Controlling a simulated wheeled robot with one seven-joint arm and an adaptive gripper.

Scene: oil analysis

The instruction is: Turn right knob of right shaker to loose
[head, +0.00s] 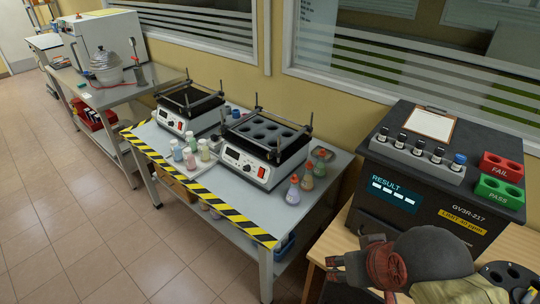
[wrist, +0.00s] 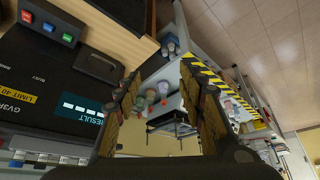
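The right shaker (head: 246,165) stands on the grey bench in the head view, a white box with a dark holed tray, red switch and upright posts. A small dark knob (head: 279,155) shows at its front right post and another (head: 311,120) at its back right post. Whether either is tight or loose cannot be told. My gripper (head: 352,258) is at the lower right, apart from the shaker. In the wrist view my gripper (wrist: 157,92) has its fingers spread with nothing held. A shaker (wrist: 178,128) shows small and tilted beyond them.
The left shaker (head: 172,122) stands farther back. Coloured flasks (head: 293,190) stand right of the right shaker, and a bottle tray (head: 200,160) sits left. The dark analyser (head: 400,190) with vials is close to my arm. The floor (head: 90,210) is clear.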

